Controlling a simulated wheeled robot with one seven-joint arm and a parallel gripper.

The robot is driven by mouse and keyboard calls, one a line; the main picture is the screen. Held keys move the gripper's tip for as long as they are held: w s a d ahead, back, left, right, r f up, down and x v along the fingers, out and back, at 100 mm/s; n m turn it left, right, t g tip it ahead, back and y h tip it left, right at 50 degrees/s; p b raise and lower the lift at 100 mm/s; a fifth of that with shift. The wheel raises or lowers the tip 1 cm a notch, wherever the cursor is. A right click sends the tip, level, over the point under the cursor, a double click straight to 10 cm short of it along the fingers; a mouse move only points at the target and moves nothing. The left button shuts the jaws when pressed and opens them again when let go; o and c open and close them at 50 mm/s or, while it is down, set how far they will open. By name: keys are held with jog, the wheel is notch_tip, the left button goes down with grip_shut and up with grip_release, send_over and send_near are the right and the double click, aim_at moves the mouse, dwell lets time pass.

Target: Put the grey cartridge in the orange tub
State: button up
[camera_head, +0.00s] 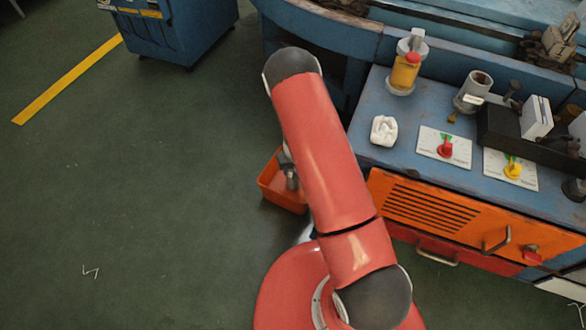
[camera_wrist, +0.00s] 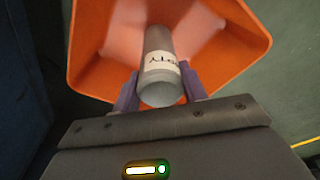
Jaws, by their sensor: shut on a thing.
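The grey cartridge (camera_wrist: 162,82) is a cylinder with a white label bearing dark letters. My gripper (camera_wrist: 158,92) is shut on it, with one purple finger on each side. The orange tub (camera_wrist: 238,65) is behind the cartridge in the wrist view, which looks into its open top. I cannot tell how far the cartridge is above or inside the tub. In the head view the tub (camera_head: 278,196) stands on the floor left of the workbench, partly hidden by my arm. My gripper (camera_head: 291,182) shows there only in part, over the tub.
The blue workbench (camera_head: 385,85) at right has orange drawers (camera_head: 425,207) beside my arm. A blue bin (camera_head: 185,30) stands at the back. Green floor at left is clear.

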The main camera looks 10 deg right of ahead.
jog(key=shift+f, duration=0.2)
jog(key=o, duration=1.2)
jog(key=shift+r, duration=0.1)
